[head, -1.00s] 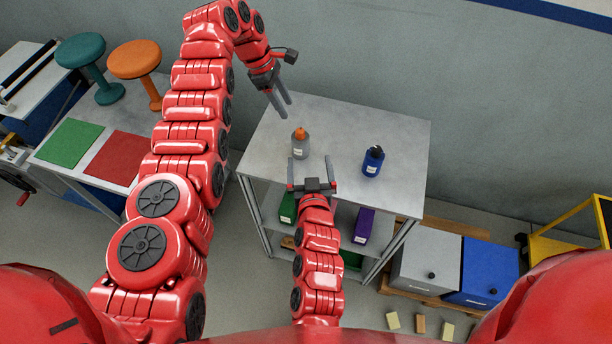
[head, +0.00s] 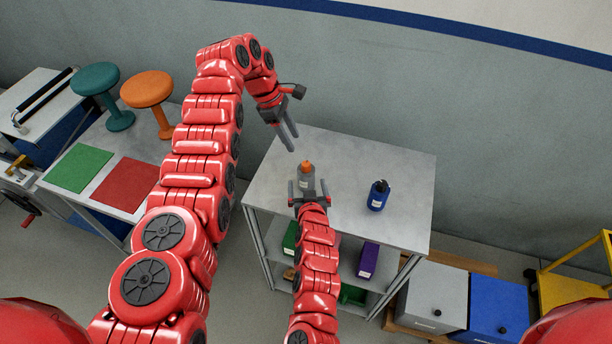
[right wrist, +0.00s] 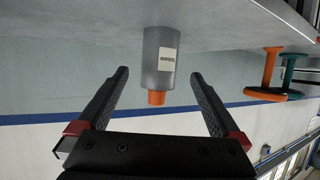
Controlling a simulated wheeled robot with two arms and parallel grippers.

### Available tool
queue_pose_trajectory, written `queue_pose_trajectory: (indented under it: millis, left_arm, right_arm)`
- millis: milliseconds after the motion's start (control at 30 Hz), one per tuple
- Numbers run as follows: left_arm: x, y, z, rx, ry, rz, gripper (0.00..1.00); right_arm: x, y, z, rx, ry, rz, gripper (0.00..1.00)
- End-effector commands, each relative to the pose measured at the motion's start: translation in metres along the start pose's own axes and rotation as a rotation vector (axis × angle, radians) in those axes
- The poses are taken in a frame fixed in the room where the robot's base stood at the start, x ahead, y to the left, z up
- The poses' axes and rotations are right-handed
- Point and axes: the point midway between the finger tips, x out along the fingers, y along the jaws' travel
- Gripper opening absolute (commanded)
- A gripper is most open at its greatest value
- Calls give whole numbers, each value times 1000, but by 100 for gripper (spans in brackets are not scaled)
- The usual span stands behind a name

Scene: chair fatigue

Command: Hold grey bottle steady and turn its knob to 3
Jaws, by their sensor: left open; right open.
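The grey bottle (head: 307,182) stands upright on the grey table, with an orange knob (head: 306,167) on top and a white label on its side. In the right wrist view the bottle (right wrist: 162,58) appears upside down, with the orange knob (right wrist: 157,98) pointing down between the fingers. My right gripper (head: 308,186) is open at the near side of the bottle, its fingers pointing towards it; contact cannot be told. My left gripper (head: 290,140) is open above and slightly left of the knob, pointing down, apart from it. No number on the knob is readable.
A blue bottle (head: 377,197) with a dark top stands to the right on the table (head: 400,170). Green and purple boxes (head: 367,259) sit on the shelf below. The tabletop right of the blue bottle is clear. A wall is behind.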

Motion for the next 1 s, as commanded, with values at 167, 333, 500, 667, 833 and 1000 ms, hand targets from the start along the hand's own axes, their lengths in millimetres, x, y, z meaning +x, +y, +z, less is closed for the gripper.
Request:
queue_pose_trajectory:
  millis: [167, 333, 500, 667, 833, 1000]
  left_arm:
    - [0, 0, 0, 0, 0, 0, 50]
    - [0, 0, 0, 0, 0, 0, 50]
    - [0, 0, 0, 0, 0, 0, 50]
    - [0, 0, 0, 0, 0, 0, 50]
    - [0, 0, 0, 0, 0, 0, 50]
    - [0, 0, 0, 0, 0, 0, 50]
  right_arm:
    - [26, 2, -1, 2, 1, 4, 100]
    - [44, 1, 1, 1, -4, 4, 100]
    - [55, 2, -1, 0, 1, 4, 100]
    - [58, 0, -1, 0, 2, 1, 100]
    - [58, 1, -1, 0, 2, 1, 100]
    - [58, 1, -1, 0, 2, 1, 84]
